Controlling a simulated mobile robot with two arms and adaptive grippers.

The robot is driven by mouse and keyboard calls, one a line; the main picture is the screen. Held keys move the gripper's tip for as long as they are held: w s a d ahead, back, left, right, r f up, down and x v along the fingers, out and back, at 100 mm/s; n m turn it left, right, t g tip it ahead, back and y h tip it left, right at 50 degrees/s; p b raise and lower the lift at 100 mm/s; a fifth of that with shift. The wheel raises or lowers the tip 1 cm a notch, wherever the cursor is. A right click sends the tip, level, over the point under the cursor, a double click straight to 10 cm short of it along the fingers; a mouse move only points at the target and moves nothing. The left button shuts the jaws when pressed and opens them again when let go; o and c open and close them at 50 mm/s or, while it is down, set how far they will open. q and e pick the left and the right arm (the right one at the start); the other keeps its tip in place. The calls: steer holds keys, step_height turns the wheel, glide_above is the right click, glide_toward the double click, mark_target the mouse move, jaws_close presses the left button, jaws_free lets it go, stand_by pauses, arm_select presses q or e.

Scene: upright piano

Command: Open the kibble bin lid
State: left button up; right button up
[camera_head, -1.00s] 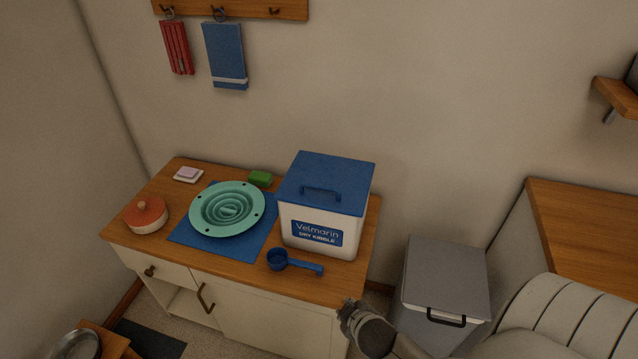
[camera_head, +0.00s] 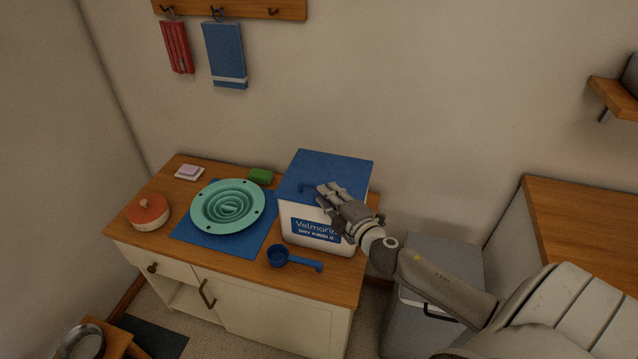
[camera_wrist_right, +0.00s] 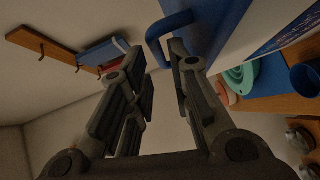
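The kibble bin is a white box (camera_head: 290,222) with a blue label, standing at the right end of the wooden-topped cabinet. Its blue lid (camera_head: 325,165) lies flat and shut on top. The lid's blue handle (camera_head: 306,187) is partly hidden behind my right gripper (camera_head: 328,192), which is over the lid's front edge. In the right wrist view, the fingers of the right gripper (camera_wrist_right: 160,57) are spread apart. The handle (camera_wrist_right: 168,32) shows just past the fingertips, roughly between them, with nothing gripped. My left gripper is not in view.
A blue scoop (camera_head: 292,260) lies in front of the bin. A teal slow-feeder bowl (camera_head: 228,206) on a blue mat (camera_head: 190,231) is to its left. A grey lidded bin (camera_head: 455,258) stands on the floor at right.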

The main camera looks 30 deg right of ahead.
mark_target(319, 184)
steer(key=shift+w+d+f, duration=0.1)
steer(key=shift+w+f, duration=0.1)
steer(key=shift+w, duration=1.2)
steer(key=shift+w+d+f, duration=0.1)
steer(key=shift+w+f, duration=0.1)
steer(key=shift+w, duration=1.15)
jaws_close()
